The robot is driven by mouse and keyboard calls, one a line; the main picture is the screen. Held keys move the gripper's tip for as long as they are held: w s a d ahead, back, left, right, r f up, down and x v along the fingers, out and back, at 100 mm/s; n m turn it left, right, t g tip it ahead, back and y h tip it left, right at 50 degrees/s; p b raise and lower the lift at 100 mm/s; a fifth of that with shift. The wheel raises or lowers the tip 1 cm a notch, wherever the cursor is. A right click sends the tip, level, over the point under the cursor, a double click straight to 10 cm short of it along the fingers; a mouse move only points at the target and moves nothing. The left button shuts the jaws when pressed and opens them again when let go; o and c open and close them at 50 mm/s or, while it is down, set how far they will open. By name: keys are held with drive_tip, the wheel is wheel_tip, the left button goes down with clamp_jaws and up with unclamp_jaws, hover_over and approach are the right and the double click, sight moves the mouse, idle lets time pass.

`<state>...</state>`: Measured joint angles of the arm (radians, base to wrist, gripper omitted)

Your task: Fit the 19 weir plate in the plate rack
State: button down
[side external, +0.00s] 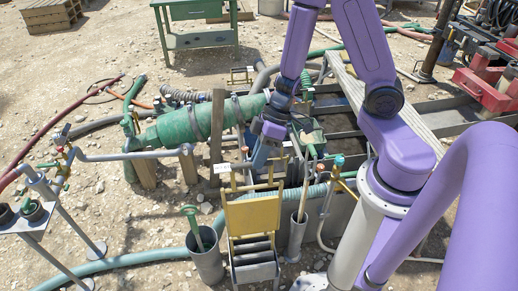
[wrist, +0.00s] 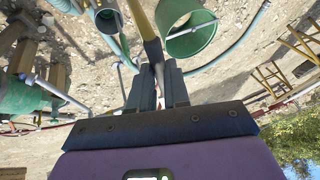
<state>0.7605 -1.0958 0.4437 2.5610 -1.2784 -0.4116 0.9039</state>
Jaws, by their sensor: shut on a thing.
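My gripper (side external: 263,160) points down beside the tank, at the top of a yellow frame. In the wrist view its two dark fingers (wrist: 158,88) are close together around a narrow yellow-brown piece (wrist: 146,28) seen edge-on. This appears to be the yellow weir plate (side external: 252,216), which stands upright below my gripper in the side view. No number is readable on it. The plate rack (side external: 256,270), a grey slotted box, is just below and in front of the plate. I cannot tell whether the plate's lower edge touches the rack or sits in a slot.
A grey bucket (side external: 207,262) with a green-handled tool stands left of the rack. A narrow grey tube (side external: 297,238) with handled tools stands to its right. A green cylinder (side external: 195,122), pipes and a pale blue hose (side external: 145,258) crowd the left. A small white tag (side external: 222,168) is near the gripper.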

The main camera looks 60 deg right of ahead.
wheel_tip(320, 180, down, 21)
idle(1.1)
drive_tip(key=shift+d, duration=0.15)
idle(0.7)
drive_tip(key=shift+w+f, duration=0.1)
drive_tip(key=shift+f, duration=3)
